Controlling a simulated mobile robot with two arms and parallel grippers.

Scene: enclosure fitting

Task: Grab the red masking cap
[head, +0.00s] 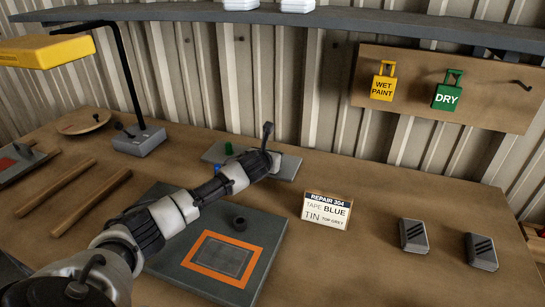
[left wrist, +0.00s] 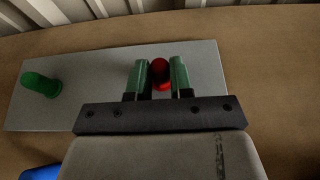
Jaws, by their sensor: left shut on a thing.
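The red masking cap (left wrist: 160,66) shows in the left wrist view between the two green fingers of my left gripper (left wrist: 160,78), which is shut on it. The cap is over the grey plate (left wrist: 105,65); I cannot tell if it still touches the plate. In the head view my arm reaches across to the right part of the grey plate (head: 290,168), and the red cap is hidden behind it. A green cap (left wrist: 42,85) stands on the plate's left part, also in the head view (head: 228,148). My right gripper is not in view.
A blue thing (head: 218,169) is beside my arm. A dark panel with an orange frame (head: 206,248) lies in front. A repair card (head: 327,210) and two grey blocks (head: 413,235) (head: 481,251) are to the right. A lamp base (head: 139,141) stands at left.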

